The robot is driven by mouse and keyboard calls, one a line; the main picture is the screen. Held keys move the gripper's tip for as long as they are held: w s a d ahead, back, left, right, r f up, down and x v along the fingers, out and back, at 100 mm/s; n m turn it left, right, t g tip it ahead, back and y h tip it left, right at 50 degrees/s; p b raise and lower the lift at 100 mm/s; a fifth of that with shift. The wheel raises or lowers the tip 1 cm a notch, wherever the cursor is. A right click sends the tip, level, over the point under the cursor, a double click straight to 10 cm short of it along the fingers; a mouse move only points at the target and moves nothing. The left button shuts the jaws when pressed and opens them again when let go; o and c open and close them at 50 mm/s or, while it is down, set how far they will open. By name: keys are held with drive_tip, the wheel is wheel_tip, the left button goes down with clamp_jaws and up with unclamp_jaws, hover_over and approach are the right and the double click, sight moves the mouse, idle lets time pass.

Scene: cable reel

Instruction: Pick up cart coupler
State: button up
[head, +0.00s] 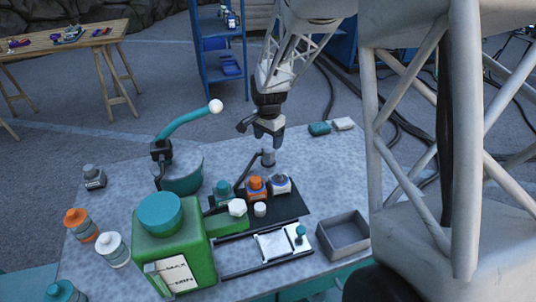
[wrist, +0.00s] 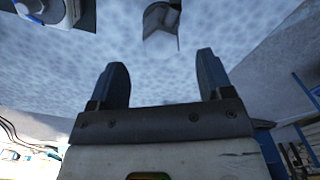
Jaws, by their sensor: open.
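My gripper (head: 267,138) is above the far part of the table in the head view, pointing down with its jaws apart and empty. Both fingers show apart in the wrist view (wrist: 161,62). A small grey rounded piece (head: 268,158), which may be the cart coupler, stands just below the gripper in the head view, beside the black tray. In the wrist view, a grey curved piece (wrist: 161,22), likely the same one, lies beyond the fingertips, in line with the gap between them and partly cut off by the top edge. I cannot confirm its identity.
A black tray (head: 288,208) holds orange-capped and white-capped containers. A green canister (head: 175,245), a teal-handled device (head: 182,178) and a grey open box (head: 343,235) stand around it. Bare table lies right of the grey piece.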

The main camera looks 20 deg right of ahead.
sight(268, 149)
drive_tip(key=shift+f, duration=1.3)
drive_tip(key=shift+f, duration=0.1)
drive_tip(key=shift+f, duration=2.45)
drive_tip(key=shift+c, duration=0.3)
drive_tip(key=shift+w, duration=0.1)
drive_tip(key=c, duration=1)
